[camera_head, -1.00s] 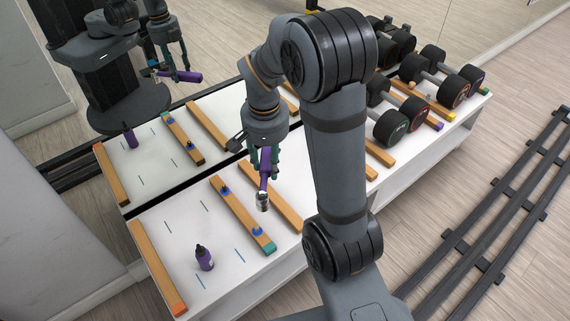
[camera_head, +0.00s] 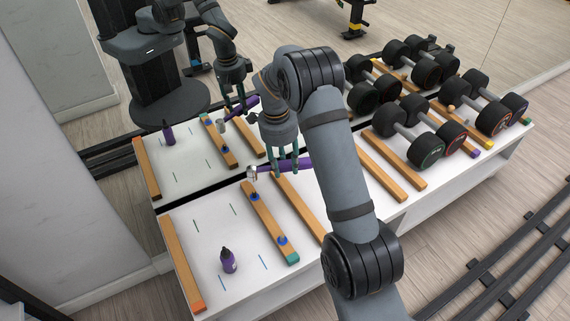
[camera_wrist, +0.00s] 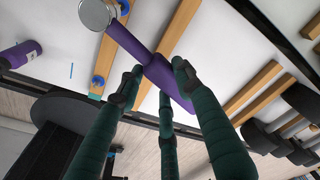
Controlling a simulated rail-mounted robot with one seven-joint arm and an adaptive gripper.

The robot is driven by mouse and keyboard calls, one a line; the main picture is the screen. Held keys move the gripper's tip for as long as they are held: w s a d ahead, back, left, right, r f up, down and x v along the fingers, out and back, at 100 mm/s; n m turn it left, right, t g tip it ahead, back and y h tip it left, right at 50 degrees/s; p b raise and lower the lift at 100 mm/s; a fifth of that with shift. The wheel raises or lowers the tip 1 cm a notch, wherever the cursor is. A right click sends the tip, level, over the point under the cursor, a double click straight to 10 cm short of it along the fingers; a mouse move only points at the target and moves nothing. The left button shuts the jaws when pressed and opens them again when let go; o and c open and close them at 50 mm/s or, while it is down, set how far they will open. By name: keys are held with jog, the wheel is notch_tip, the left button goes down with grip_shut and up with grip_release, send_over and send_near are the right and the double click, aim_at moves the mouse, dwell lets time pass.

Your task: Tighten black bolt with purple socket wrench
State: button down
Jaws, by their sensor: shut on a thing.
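My gripper (camera_head: 287,168) is shut on the purple handle of the socket wrench (camera_head: 300,164). The wrench lies nearly level, with its silver socket (camera_head: 252,173) pointing left, close to the far end of a wooden strip (camera_head: 262,217) with a teal end. In the wrist view my gripper (camera_wrist: 155,78) has its fingers around the purple handle (camera_wrist: 132,42), and the silver socket (camera_wrist: 97,13) is at the top. The strip carries a blue fitting (camera_head: 255,196) near its far end and another (camera_head: 282,241) near its teal end. I cannot make out a clearly black bolt.
A purple bottle (camera_head: 228,261) stands on the white bench top (camera_head: 205,230). An orange-tipped wooden strip (camera_head: 183,265) lies at left. Dumbbells (camera_head: 427,148) stand on strips at right. A mirror behind reflects my arm and the bench. The top around the bottle is mostly open.

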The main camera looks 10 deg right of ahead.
jog(key=shift+f+b, duration=2.7)
jog(key=shift+f, duration=0.1)
jog(key=shift+f+b, duration=0.3)
jog(key=shift+f+b, duration=1.2)
jog(key=shift+f, duration=0.05)
jog(key=shift+f, duration=0.15)
jog(key=c, duration=1.7)
grip_release()
grip_shut()
